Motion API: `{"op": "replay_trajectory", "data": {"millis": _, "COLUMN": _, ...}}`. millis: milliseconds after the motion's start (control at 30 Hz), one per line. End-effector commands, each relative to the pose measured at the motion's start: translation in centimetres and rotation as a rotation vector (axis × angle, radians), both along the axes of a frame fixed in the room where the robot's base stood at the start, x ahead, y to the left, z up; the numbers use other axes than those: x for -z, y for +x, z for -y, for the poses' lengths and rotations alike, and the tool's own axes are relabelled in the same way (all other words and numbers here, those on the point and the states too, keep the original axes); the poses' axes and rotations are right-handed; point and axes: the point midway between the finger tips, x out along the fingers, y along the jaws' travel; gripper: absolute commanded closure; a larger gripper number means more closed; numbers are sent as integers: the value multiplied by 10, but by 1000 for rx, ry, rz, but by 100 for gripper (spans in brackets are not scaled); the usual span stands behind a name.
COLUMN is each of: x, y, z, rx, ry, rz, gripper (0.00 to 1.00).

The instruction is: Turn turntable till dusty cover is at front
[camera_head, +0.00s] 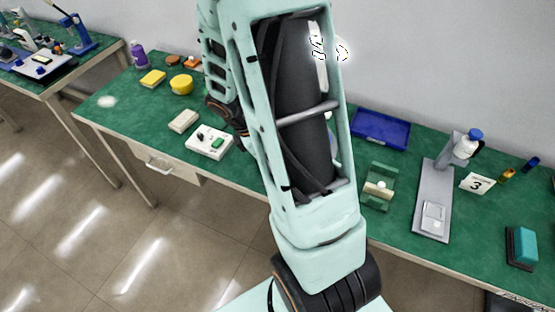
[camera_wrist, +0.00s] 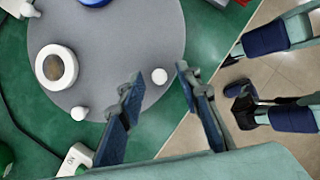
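The grey round turntable (camera_wrist: 120,40) fills the upper left of the wrist view. A white round piece with a brown, dirty-looking centre (camera_wrist: 56,67), which looks like the dusty cover, sits at its left side. A blue-and-white piece (camera_wrist: 95,2) is cut off at the top edge. White knobs stand at the turntable's rim: one at lower right (camera_wrist: 159,77), one at lower left (camera_wrist: 80,113) and one at upper left (camera_wrist: 27,10). My gripper (camera_wrist: 160,73) is open, its fingertips on either side of the lower-right knob; contact cannot be told. My arm hides the turntable in the head view.
A blue tray (camera_head: 380,129), a green stand (camera_head: 378,186) and a grey stand with a bottle (camera_head: 433,205) are to the right. The table's front edge is close to my gripper.

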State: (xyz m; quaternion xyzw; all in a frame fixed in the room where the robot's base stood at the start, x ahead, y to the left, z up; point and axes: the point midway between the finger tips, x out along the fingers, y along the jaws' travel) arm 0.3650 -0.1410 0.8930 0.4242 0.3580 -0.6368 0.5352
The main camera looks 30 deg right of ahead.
Motion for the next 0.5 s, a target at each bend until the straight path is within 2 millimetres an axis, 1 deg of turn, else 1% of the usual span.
{"op": "replay_trajectory", "data": {"millis": 267, "x": -3, "y": 1, "z": -2, "rx": -1, "ry": 1, "rz": 3, "gripper": 69}}
{"op": "replay_trajectory", "data": {"millis": 367, "x": -11, "y": 3, "z": -5, "rx": -2, "ry": 0, "rz": 6, "gripper": 69}}
{"op": "replay_trajectory", "data": {"millis": 500, "x": -33, "y": 5, "z": -14, "rx": -3, "ry": 1, "rz": 8, "gripper": 69}}
